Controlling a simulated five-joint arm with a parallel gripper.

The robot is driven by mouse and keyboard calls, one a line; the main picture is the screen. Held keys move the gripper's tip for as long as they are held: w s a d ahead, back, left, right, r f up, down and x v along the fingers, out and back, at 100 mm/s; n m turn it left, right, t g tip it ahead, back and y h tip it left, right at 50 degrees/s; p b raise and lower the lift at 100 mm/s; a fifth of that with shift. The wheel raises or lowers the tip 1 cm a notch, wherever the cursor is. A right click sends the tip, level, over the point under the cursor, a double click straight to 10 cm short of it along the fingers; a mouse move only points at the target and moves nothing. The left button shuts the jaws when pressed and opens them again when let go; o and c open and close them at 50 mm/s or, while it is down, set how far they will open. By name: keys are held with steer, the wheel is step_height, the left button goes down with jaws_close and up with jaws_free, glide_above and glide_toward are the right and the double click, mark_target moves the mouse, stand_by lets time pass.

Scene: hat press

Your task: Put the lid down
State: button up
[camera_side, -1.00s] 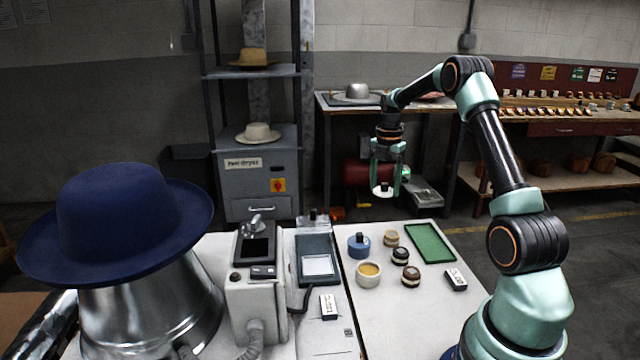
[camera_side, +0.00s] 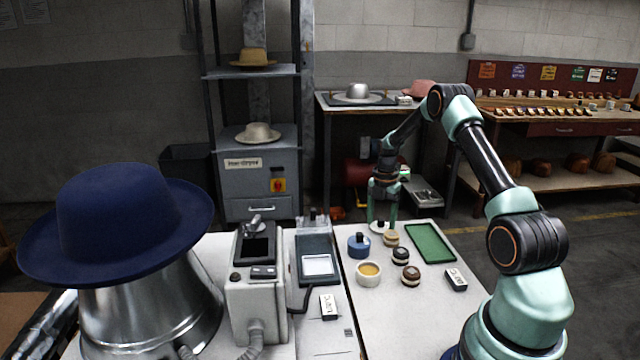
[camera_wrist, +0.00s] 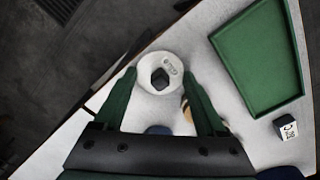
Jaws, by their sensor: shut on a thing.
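The lid (camera_side: 379,227) is a round white disc with a dark knob. My gripper (camera_side: 382,221) is shut on it, with one finger on each side. In the wrist view the lid (camera_wrist: 147,66) lies flat between the green fingers of my gripper (camera_wrist: 159,76), its dark knob and a small printed mark facing up. It is low at the far edge of the white table (camera_side: 410,310). I cannot tell whether its underside touches the tabletop. An open cream pot (camera_side: 368,280) with amber contents stands nearer the camera, apart from the lid.
A blue pot (camera_side: 358,247) and several small jars, including a tan one (camera_side: 391,240), stand close to my gripper. A green tray (camera_side: 430,243) lies to the right. A small labelled block (camera_side: 456,280) is near it. The table's front area is clear.

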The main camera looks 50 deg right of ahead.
steer(key=shift+f, duration=0.1)
steer(key=o, duration=1.3)
